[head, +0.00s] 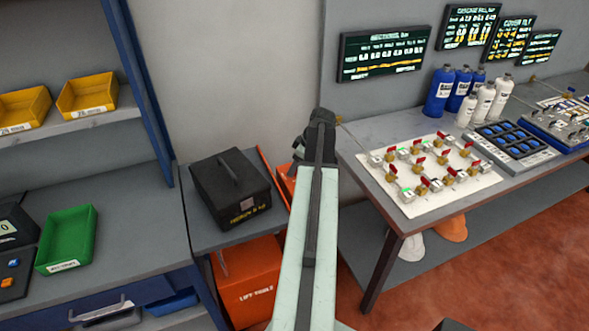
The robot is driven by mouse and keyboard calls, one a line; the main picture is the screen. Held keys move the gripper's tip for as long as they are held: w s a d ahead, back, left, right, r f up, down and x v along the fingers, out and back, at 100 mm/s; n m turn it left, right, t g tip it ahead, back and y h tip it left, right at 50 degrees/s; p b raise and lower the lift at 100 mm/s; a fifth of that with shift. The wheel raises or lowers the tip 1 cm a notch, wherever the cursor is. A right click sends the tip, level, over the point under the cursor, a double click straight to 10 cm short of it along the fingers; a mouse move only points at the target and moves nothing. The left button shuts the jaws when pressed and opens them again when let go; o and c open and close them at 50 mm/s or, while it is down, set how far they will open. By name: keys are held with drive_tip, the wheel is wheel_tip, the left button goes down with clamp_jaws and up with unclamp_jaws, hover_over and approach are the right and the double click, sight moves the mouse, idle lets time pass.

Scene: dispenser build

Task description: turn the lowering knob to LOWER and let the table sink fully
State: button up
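An orange cabinet (250,285), with a label that seems to read LIFT-TABLE, stands low in the middle, under a grey top (207,238). A black case (232,188) with a handle sits on that top. More orange bodywork (285,183) shows just right of the case, partly behind my arm. I cannot make out the lowering knob or its setting. My pale arm link runs up the middle of the head view to a dark joint. My gripper is not visible; the arm may hide it.
Red floor (480,270) is open at lower right.

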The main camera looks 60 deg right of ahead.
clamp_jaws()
